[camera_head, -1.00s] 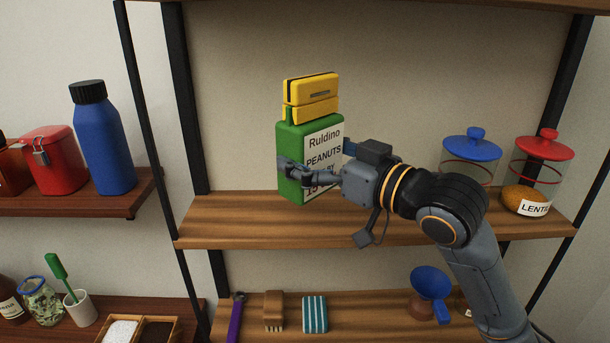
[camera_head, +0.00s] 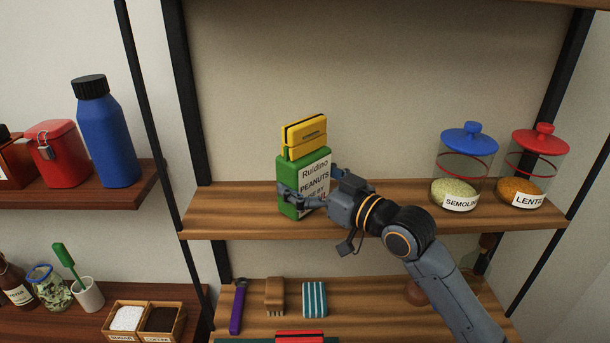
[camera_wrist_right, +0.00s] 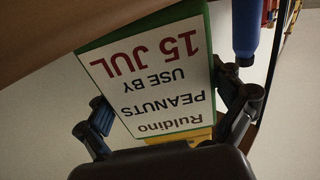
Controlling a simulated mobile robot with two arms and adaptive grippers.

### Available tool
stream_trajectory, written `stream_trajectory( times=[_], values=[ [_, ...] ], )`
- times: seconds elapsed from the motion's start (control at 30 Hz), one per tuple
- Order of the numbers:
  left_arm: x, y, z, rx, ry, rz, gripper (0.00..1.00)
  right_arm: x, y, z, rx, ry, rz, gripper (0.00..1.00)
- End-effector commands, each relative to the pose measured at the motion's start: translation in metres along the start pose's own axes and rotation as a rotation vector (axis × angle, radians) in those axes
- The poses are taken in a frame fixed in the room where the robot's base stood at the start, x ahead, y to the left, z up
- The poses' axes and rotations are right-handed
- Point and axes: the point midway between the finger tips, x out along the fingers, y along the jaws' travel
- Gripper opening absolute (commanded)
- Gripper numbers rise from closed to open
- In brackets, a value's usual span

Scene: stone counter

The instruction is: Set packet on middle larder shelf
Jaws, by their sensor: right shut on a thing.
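The packet (camera_head: 290,172) is green with a white label reading Ruldino PEANUTS and a yellow clip (camera_head: 305,138) across its top. My right gripper (camera_head: 291,200) is shut on the packet's lower part and holds it upright at the middle larder shelf (camera_head: 235,211). The packet's base is at the shelf board; I cannot tell whether it touches. In the right wrist view the packet's label (camera_wrist_right: 154,75) shows upside down between the fingers. My left gripper is out of view.
Semolina (camera_head: 459,192) and lentil (camera_head: 522,188) jars stand at the shelf's right end. The shelf left of the packet is clear. A black upright (camera_head: 189,95) borders it. A brush (camera_head: 275,292) and a striped sponge (camera_head: 314,297) lie on the shelf below.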

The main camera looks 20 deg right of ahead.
Motion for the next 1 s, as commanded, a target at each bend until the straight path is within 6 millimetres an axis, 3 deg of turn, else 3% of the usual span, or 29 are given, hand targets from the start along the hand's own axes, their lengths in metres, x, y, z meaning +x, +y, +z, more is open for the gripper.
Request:
stream_trajectory(
  times=[0.2, 0.23, 0.27, 0.67, 0.83, 1.0],
  values=[
    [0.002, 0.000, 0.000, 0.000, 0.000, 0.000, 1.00, 0.000, 0.000, 0.001, -0.001, 0.005, 0.000, 0.42],
    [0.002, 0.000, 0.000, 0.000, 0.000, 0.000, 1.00, 0.000, 0.000, 0.003, 0.000, 0.000, 0.000, 0.96],
    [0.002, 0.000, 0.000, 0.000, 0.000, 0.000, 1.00, 0.000, 0.000, 0.002, 0.000, 0.000, 0.000, 1.00],
    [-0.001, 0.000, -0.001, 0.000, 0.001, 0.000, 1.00, 0.000, 0.000, -0.002, 0.000, 0.001, 0.000, 1.00],
    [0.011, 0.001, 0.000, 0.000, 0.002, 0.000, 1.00, -0.022, 0.001, 0.004, -0.003, -0.001, 0.001, 1.00],
    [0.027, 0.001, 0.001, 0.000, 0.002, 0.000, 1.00, -0.061, 0.000, 0.006, -0.007, -0.003, 0.000, 1.00]
  ],
)
